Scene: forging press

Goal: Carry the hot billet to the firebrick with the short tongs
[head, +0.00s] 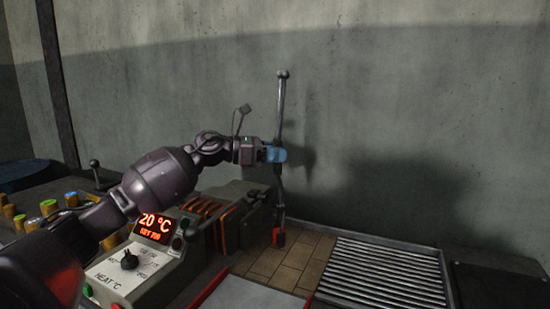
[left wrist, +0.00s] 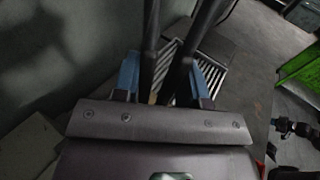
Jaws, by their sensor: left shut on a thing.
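My left gripper (head: 274,154), with blue fingertips, is shut on the short tongs (head: 281,105), which stand nearly upright in the head view. In the left wrist view two dark tong handles (left wrist: 150,50) pass between the blue fingers (left wrist: 160,78). A small red-orange piece, apparently the hot billet (head: 277,237), shows at the tongs' lower end. I cannot tell whether it is clear of the surface below. Tan bricks (head: 285,273), apparently the firebrick, lie below and around it. My right gripper is not seen in either view.
A heater with glowing orange slots (head: 203,207) and a control box reading 20 °C (head: 153,226) stand left of the bricks. A slatted metal rack (head: 380,272) lies to the right. A grey wall (head: 400,110) rises close behind. Colour-capped cylinders (head: 48,207) stand at far left.

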